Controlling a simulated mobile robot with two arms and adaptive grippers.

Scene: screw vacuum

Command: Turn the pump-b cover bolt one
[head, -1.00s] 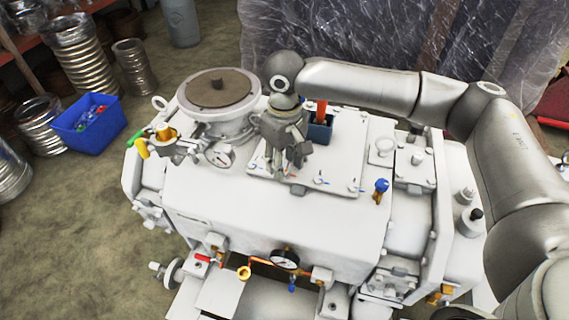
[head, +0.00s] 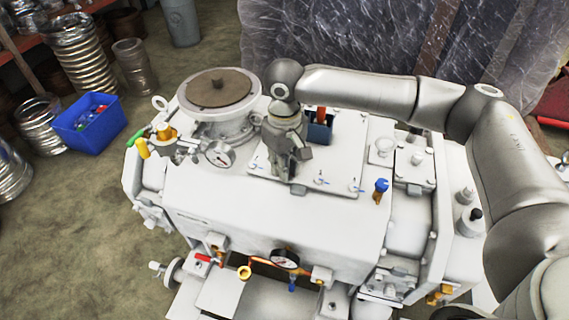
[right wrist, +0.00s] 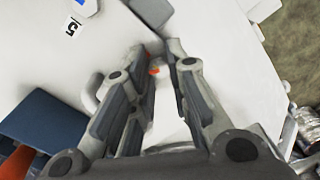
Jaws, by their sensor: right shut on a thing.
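The white pump (head: 270,215) stands in the middle of the head view, with a flat cover plate (head: 340,160) on top. Bolts with small coloured marks run along the plate's near edge; one bolt (head: 321,180) shows right of my right gripper (head: 293,187). My right gripper points down at the plate's near left part, shut on a cover bolt that its fingers mostly hide. In the right wrist view the fingers (right wrist: 155,62) come close together, with a small red-orange mark between them. My left gripper is out of view.
An open blue box (head: 320,132) with a red-handled item stands on the plate behind my gripper. A blue-topped valve (head: 381,187) stands at the right.

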